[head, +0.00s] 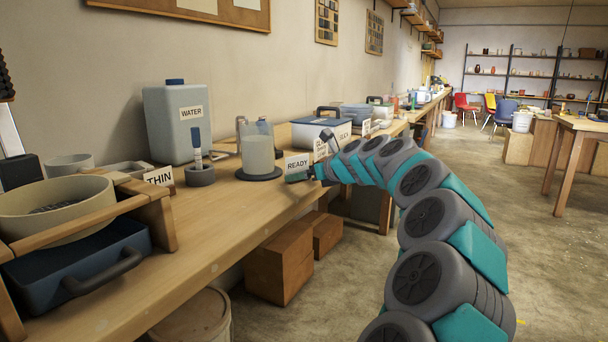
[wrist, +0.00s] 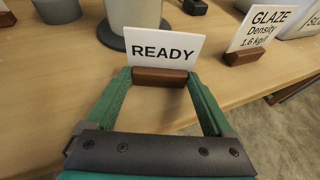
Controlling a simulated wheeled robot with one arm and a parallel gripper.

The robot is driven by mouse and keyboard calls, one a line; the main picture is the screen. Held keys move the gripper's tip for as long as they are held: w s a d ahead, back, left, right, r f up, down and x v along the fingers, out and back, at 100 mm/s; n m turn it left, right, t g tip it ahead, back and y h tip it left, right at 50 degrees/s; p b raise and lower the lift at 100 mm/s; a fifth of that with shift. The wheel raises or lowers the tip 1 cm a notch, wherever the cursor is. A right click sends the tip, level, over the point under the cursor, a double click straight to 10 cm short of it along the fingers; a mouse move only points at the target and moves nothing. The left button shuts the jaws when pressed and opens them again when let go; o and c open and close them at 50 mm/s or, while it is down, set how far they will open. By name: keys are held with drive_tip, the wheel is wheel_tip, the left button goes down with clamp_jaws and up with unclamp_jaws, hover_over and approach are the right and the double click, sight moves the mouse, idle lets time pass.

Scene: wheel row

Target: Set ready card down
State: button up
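The ready card (head: 297,164) is a white card reading READY in a brown wooden foot. It stands upright near the front of the workbench (head: 215,222). In the wrist view the ready card (wrist: 163,48) faces me. My gripper (wrist: 160,77) has its green fingers against both ends of the wooden foot, shut on it. In the head view my gripper (head: 306,175) reaches in from the right, low over the bench. I cannot tell whether the foot touches the bench top or hangs just above it.
A clear jug (head: 258,150) on a dark round base stands just left of the ready card. A glaze card (wrist: 262,30) stands to the right in the wrist view. A THIN card (head: 158,177), a water container (head: 178,125) and a blue tray (head: 75,265) are further left.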

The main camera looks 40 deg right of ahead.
drive_tip(key=shift+o, duration=0.9)
drive_tip(key=shift+r, duration=0.1)
drive_tip(key=v, duration=1.2)
drive_tip(key=shift+s+r, duration=0.1)
